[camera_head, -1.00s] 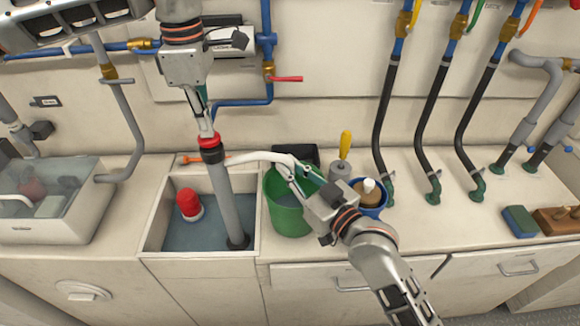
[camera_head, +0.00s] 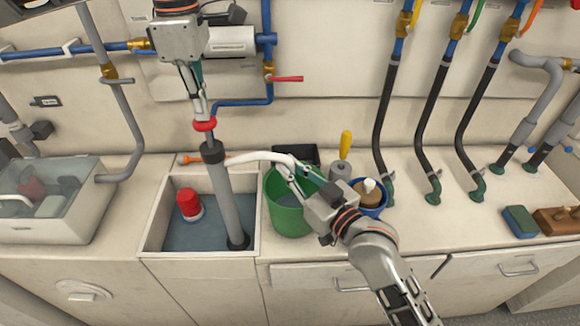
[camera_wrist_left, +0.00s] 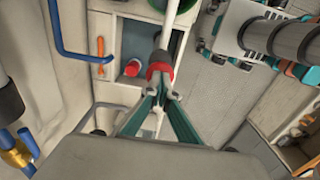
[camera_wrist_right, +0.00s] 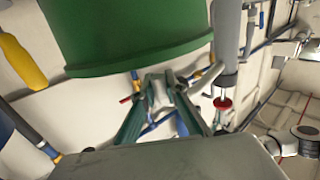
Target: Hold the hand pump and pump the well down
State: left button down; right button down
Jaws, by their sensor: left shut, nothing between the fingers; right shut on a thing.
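The hand pump (camera_head: 226,198) stands almost upright in the sink well (camera_head: 150,235), its foot in the bluish water (camera_head: 195,238). Its red handle (camera_head: 205,125) is raised clear of the black collar, with a bit of rod showing. My left gripper (camera_head: 203,112) is shut with its fingertips at the red handle from above; it also shows in the left wrist view (camera_wrist_left: 160,85). The white outlet hose (camera_head: 255,156) runs from the pump's top to the green bucket (camera_head: 288,222). My right gripper (camera_head: 298,180) is shut on the hose's end over the bucket, which hides part of the bucket.
A red-capped float (camera_head: 189,204) sits in the well, left of the pump. An orange tool (camera_head: 200,159) lies behind it. A blue pot (camera_head: 370,203) and yellow-handled brush (camera_head: 345,146) stand right of the bucket. Black hoses (camera_head: 430,130) hang further right.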

aim_at(205, 124)
pick_arm(q)
jog(key=shift+r, duration=0.25)
pick_arm(e)
jog(key=shift+r, duration=0.1)
pick_arm(q)
jog(key=shift+f, duration=2.3)
jog(key=shift+r, duration=0.1)
